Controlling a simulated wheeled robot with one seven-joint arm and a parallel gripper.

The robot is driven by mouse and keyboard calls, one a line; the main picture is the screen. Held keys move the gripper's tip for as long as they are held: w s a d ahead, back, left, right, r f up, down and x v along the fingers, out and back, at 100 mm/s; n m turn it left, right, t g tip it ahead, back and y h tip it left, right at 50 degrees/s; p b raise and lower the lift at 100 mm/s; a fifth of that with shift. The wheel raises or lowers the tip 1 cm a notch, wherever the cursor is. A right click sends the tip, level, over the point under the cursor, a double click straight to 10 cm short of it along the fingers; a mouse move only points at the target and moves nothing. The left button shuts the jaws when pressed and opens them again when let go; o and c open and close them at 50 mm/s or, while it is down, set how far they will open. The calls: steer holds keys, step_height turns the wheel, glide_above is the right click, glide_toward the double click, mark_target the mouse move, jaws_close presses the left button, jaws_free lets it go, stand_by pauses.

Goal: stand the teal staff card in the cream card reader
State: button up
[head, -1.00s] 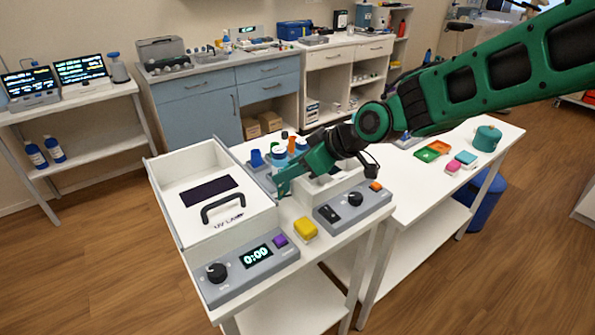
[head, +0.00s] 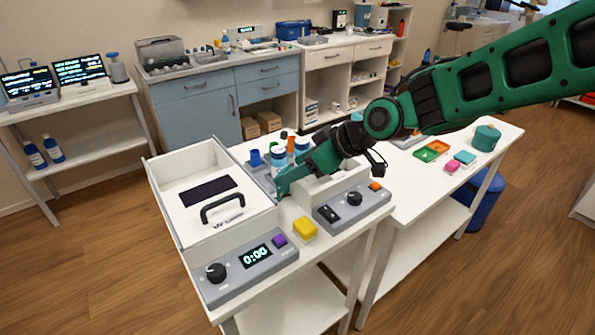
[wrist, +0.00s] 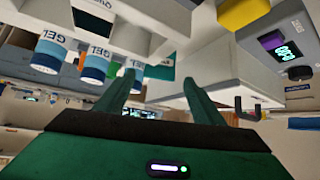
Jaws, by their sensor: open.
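My gripper (head: 284,184) is open, pointing down and left over the near white table, between the UV lamp box and a pale box with a grey control panel. In the wrist view its two green fingers (wrist: 160,92) stand apart. A small teal patch (wrist: 160,70) shows beyond the gap between them, beside the gel bottles. I cannot tell whether it is the staff card. A pale block (wrist: 140,40) shows above it. I cannot tell whether it is the cream card reader. My arm hides part of the table behind the gripper in the head view.
The UV lamp box (head: 168,193) with its black handle stands left of my gripper. A yellow block (head: 305,229) lies in front. The grey control panel (head: 352,206) is to the right. Gel bottles (head: 279,163) stand just behind. The right table holds a teal pot (head: 486,138).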

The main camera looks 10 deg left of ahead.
steer(key=v, duration=1)
